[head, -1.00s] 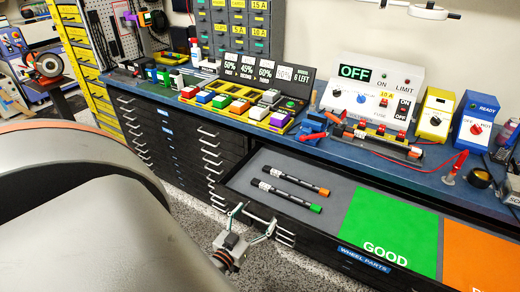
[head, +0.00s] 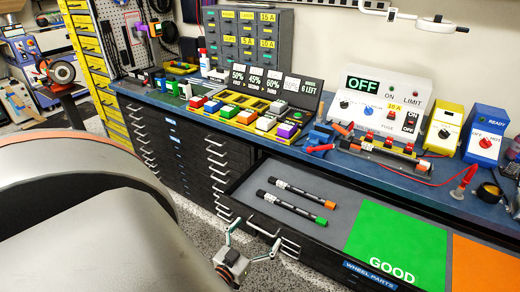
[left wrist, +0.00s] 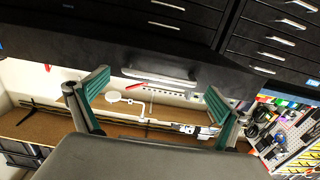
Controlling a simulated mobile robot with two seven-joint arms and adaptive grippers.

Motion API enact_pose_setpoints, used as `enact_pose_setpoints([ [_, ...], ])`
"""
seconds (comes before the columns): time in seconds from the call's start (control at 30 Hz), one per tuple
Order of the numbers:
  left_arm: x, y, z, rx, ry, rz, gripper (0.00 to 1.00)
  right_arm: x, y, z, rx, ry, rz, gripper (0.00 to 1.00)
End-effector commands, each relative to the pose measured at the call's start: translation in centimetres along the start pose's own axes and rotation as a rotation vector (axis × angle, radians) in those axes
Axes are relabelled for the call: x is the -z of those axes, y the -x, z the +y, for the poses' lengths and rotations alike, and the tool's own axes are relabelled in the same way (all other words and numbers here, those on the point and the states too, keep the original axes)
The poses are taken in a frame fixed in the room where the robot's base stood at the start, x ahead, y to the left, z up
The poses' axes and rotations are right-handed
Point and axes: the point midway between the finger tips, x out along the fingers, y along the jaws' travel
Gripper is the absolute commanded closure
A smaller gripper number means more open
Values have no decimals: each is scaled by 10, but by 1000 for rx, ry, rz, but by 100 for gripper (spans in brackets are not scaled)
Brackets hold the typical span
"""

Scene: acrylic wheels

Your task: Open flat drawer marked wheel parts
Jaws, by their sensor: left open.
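The flat drawer (head: 330,246) with a blue "WHEEL PARTS" label (head: 369,274) is pulled well out in the head view. Its grey bed holds two black markers, one with an orange end (head: 300,192) and one with a green end (head: 292,206). A green "GOOD" panel (head: 396,240) and an orange panel (head: 482,268) lie to their right. My left gripper (head: 256,232) is open in front of the drawer's left end, close to its silver handle (head: 262,229). In the left wrist view a handle (left wrist: 158,77) shows between the spread fingers (left wrist: 155,97), seemingly ungripped. My right gripper is not in view.
Other shut drawers with silver handles (head: 217,163) are to the left. The blue bench top (head: 340,165) above carries a control box reading "OFF" (head: 380,95), a yellow box (head: 443,128) and a parts rack (head: 250,115). Speckled floor (head: 200,235) is free below.

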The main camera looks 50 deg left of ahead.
Motion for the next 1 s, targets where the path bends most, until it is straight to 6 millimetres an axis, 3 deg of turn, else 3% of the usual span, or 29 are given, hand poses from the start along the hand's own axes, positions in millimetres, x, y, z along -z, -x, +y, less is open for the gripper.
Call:
enact_pose_setpoints([
  [0.3, -1, 66, 0, 0, 0, -4, 0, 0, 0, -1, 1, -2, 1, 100],
  [0.5, 0, 94, 0, 0, -1, -3, 0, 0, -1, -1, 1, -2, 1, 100],
  [1.0, 0, 104, 0, 1, -1, -1, 0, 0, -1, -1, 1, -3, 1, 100],
])
